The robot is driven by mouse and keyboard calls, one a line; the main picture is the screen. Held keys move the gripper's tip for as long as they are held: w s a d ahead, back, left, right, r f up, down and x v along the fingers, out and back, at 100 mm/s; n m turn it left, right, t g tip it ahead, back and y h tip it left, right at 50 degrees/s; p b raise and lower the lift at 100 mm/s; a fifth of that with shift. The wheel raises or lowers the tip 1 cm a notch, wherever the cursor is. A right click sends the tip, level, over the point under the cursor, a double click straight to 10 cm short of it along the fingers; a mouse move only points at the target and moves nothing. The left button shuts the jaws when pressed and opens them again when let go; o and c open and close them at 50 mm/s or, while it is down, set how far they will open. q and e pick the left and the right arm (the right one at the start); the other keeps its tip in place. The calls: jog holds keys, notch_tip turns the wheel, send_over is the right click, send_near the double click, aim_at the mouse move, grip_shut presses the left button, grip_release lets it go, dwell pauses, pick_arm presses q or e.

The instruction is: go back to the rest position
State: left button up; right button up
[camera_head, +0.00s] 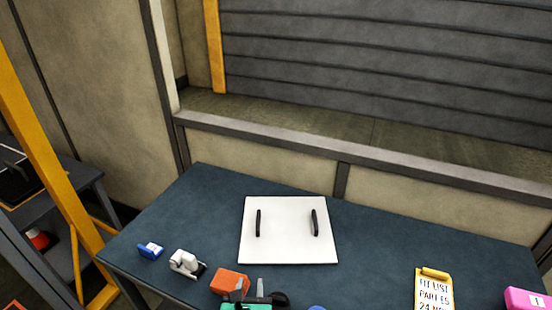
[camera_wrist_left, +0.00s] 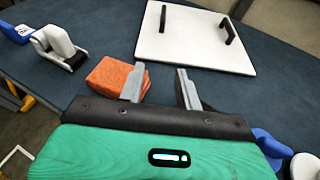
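My left gripper (camera_head: 250,284) is at the front edge of the dark blue table in the head view. Its two grey fingers stand apart with nothing held between them, as the left wrist view (camera_wrist_left: 160,86) also shows. An orange block (camera_head: 229,281) lies close to the gripper; in the left wrist view the block (camera_wrist_left: 108,80) is partly behind the left finger. A white square panel (camera_head: 286,248) with two black handles lies flat on the table beyond the gripper. My right gripper is in neither view.
On the dark blue table (camera_head: 400,240) are a blue item (camera_head: 151,250), a white tape dispenser (camera_head: 184,262), a yellow clipboard (camera_head: 434,288) and a pink box (camera_head: 526,299). A yellow post (camera_head: 45,150) and a side bench stand at left. The table right of the panel is clear.

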pick_arm(q)
jog(key=s+r+m+t+h, duration=0.4)
jog(key=r+m+h, duration=0.7)
jog(key=m, duration=0.9)
jog(key=s+a+f+m+g+y, duration=0.3)
jog(key=s+f+m+g, duration=0.65)
jog(key=m, duration=0.65)
jog(key=s+a+f+m+g+y, duration=0.1)
jog(key=s+a+f+g+y, duration=0.2)
jog(key=a, duration=0.4)
jog(key=s+a+f+m+g+y, duration=0.1)
jog(key=s+a+f+g+y, duration=0.1)
jog(key=s+a+y, duration=0.4)
notch_tip(320, 180, down, 32)
jog(key=w+r+g+h, duration=0.1)
jog(key=s+a+f, duration=0.2)
jog(key=s+f, duration=0.7)
jog(key=s+a+f+g, duration=0.1)
jog(key=s+f, duration=0.8)
jog(key=f, duration=0.1)
jog(key=shift+s+a+f, duration=0.2)
jog(key=shift+s+a, duration=0.1)
jog(key=shift+a, duration=0.1)
